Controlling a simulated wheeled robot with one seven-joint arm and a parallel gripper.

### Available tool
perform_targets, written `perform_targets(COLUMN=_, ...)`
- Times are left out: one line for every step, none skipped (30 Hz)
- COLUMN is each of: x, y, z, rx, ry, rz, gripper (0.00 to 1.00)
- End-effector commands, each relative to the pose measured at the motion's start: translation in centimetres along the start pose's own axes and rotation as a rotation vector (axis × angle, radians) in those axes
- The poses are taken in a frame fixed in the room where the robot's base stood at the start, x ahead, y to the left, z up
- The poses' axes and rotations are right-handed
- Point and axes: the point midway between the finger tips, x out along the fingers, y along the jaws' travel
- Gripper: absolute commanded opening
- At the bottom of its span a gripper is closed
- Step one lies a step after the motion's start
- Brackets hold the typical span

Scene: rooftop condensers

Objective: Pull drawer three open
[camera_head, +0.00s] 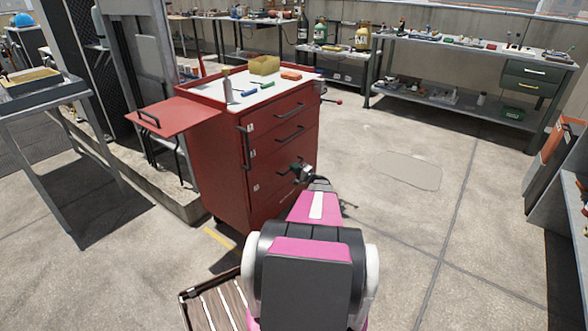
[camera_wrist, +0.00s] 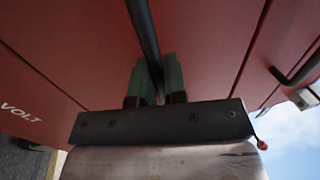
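The red tool cabinet (camera_head: 215,165) stands in the middle, with a stack of drawers in its right-hand face. All the drawer fronts I can see look closed. The upper two drawer handles (camera_head: 290,110) are dark bars. My gripper (camera_head: 301,172) is at the lower part of this face and hides part of it, around the third drawer down. In the wrist view, the green fingers of my gripper (camera_wrist: 157,80) lie on either side of a dark bar handle (camera_wrist: 144,30) and appear closed against it. The red drawer front (camera_wrist: 80,40) is close behind.
Small items and a yellow bin (camera_head: 264,65) are on the cabinet top. A red side shelf (camera_head: 165,118) juts left. A slatted pallet-like item (camera_head: 215,305) lies on the floor in front. The concrete floor to the right is open, up to workbenches (camera_head: 450,45).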

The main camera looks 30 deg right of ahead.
Motion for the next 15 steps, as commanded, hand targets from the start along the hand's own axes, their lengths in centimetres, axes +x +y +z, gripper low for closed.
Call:
perform_targets(x=-0.1, y=0.0, z=0.0, rx=0.0, ry=0.0, rz=0.001, gripper=0.0)
perform_targets(x=-0.1, y=0.0, z=0.0, rx=0.0, ry=0.0, rz=0.001, gripper=0.0)
perform_targets(x=-0.2, y=0.0, z=0.0, rx=0.0, ry=0.0, rz=0.001, gripper=0.0)
perform_targets(x=-0.4, y=-0.1, z=0.0, rx=0.0, ry=0.0, rz=0.001, gripper=0.0)
perform_targets(x=-0.6, y=-0.1, z=0.0, rx=0.0, ry=0.001, rz=0.001, gripper=0.0)
perform_targets(x=-0.9, y=-0.2, z=0.0, rx=0.0, ry=0.001, rz=0.001, gripper=0.0)
perform_targets(x=-1.2, y=-0.2, z=0.0, rx=0.0, ry=0.002, rz=0.001, gripper=0.0)
perform_targets(x=-1.6, y=-0.3, z=0.0, rx=0.0, ry=0.002, rz=0.002, gripper=0.0)
perform_targets(x=-2.2, y=-0.4, z=0.0, rx=0.0, ry=0.002, rz=0.001, gripper=0.0)
perform_targets(x=-2.6, y=-0.6, z=0.1, rx=0.0, ry=0.002, rz=0.001, gripper=0.0)
perform_targets(x=-3.2, y=-0.7, z=0.1, rx=0.0, ry=0.002, rz=0.001, gripper=0.0)
perform_targets(x=-4.0, y=-0.8, z=0.1, rx=0.0, ry=0.003, rz=0.001, gripper=0.0)
perform_targets(x=-4.7, y=-1.0, z=0.0, rx=0.0, ry=0.004, rz=0.001, gripper=0.0)
perform_targets(x=-5.4, y=-1.1, z=0.1, rx=0.0, ry=0.004, rz=0.002, gripper=0.0)
perform_targets(x=-6.3, y=-1.3, z=0.1, rx=0.0, ry=0.003, rz=0.001, gripper=0.0)
